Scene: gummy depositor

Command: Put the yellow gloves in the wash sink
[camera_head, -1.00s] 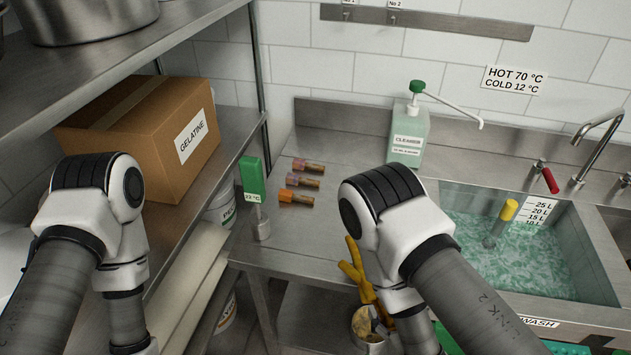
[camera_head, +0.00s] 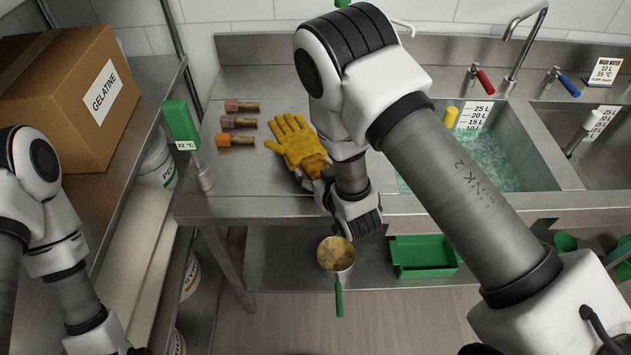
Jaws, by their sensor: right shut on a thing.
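The yellow gloves (camera_head: 297,145) show over the worktop left of the sink, fingers pointing up and left. My right gripper (camera_head: 318,181) is shut on them at their lower, cuff end, which it partly hides. I cannot tell whether the gloves touch the worktop. The wash sink (camera_head: 533,150) is the left basin, to the right of the gloves, with greenish foamy water in it. My right arm hides its left part. My left arm is at the lower left, and its gripper is out of view.
Several small coloured-end pieces (camera_head: 238,123) lie on the worktop left of the gloves. A green thermometer (camera_head: 181,124) stands at its left edge. A yellow-topped stick (camera_head: 450,117) stands in the wash sink. Below are a pot (camera_head: 336,254) and a green bin (camera_head: 424,257).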

